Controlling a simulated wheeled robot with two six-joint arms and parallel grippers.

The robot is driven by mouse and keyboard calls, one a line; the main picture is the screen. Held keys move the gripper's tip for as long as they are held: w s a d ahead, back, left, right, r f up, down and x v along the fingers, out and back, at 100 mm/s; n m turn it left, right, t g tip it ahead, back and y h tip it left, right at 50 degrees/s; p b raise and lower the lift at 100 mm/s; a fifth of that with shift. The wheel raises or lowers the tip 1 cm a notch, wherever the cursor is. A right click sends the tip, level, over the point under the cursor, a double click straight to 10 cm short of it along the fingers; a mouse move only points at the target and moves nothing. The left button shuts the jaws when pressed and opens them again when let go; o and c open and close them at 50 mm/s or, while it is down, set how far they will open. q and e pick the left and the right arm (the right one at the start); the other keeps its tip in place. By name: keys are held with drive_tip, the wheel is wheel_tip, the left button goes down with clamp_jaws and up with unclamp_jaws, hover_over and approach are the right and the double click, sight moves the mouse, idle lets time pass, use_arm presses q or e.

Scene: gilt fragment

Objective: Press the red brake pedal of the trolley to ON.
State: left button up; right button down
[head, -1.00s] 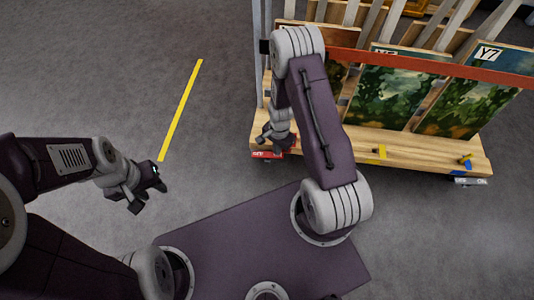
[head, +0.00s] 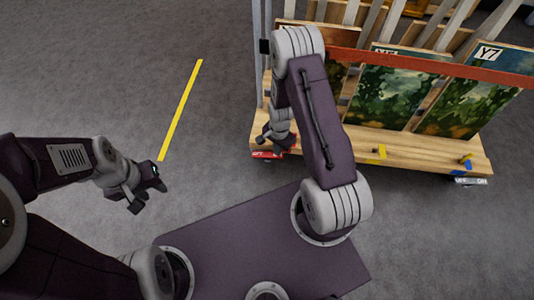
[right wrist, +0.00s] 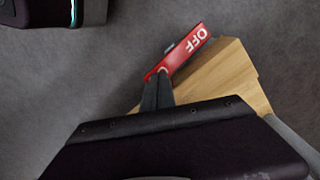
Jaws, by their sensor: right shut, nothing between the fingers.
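The red brake pedal (head: 265,155) sits at the left front corner of the trolley (head: 345,141). In the right wrist view the pedal (right wrist: 187,49) shows white OFF lettering on its upper right end. My right gripper (right wrist: 158,88) is shut and empty, its fingertips at the pedal's lower left end, covering most of the lettering there. I cannot tell whether they press on it. In the head view my right gripper (head: 273,140) is over the pedal and partly hides it. My left gripper (head: 149,193) is over bare floor at the left, its jaw gap unclear.
The trolley carries framed paintings (head: 396,95) behind a red-brown bar (head: 430,64). Yellow (head: 376,152) and blue pieces are on the deck edge. A yellow line (head: 181,110) marks clear grey floor at the left.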

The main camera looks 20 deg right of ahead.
drive_tip(key=shift+f+b, duration=0.7)
drive_tip(key=shift+f, duration=0.45)
idle(0.4)
wheel_tip(320, 180, up, 7)
drive_tip(key=p, duration=0.7)
drive_tip(key=shift+r, duration=0.15)
